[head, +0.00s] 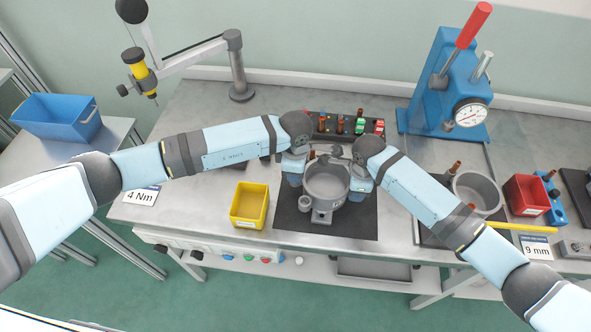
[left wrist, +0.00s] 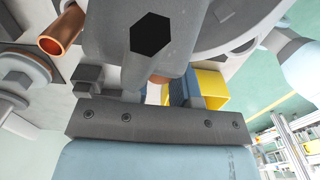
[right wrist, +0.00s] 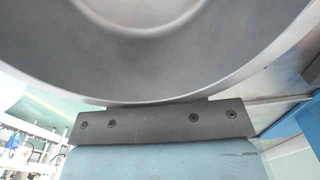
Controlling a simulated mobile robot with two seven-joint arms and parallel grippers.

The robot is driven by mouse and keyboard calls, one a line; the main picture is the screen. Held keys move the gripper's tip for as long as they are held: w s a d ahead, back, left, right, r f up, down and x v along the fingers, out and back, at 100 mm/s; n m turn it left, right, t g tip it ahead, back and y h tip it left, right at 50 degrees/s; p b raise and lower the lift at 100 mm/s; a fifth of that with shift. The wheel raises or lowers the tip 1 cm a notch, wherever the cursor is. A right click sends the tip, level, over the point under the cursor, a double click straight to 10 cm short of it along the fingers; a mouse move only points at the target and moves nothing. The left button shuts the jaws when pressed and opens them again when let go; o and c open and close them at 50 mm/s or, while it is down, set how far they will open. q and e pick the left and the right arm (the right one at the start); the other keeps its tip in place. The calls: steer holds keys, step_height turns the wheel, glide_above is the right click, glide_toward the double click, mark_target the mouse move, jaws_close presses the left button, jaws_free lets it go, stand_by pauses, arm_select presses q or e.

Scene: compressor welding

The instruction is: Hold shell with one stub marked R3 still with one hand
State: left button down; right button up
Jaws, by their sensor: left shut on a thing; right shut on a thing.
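The grey round shell (head: 327,185) stands upright on a dark mat (head: 345,229) in the middle of the bench; no R3 mark is readable. My left gripper (head: 293,168) is shut at its left side. In the left wrist view a grey part with a hexagonal hole (left wrist: 150,35) is right at the jaws, beside a copper stub (left wrist: 62,28); the contact point is partly hidden. My right gripper (head: 362,178) is shut on the shell's right side. The shell's curved wall (right wrist: 150,60) fills the right wrist view.
A yellow bin (head: 249,205) is left of the mat. Behind are several copper stubs in a dark rack (head: 335,126). A blue press (head: 445,100), another shell (head: 476,193) and a red bin (head: 527,195) are on the right. A jointed tool arm (head: 190,58) stands back left.

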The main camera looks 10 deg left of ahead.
arm_select(q)
steer(key=shift+r, duration=0.4)
steer(key=shift+r, duration=1.8)
steer(key=shift+r, duration=2.5)
arm_select(e)
steer(key=o, duration=1.2)
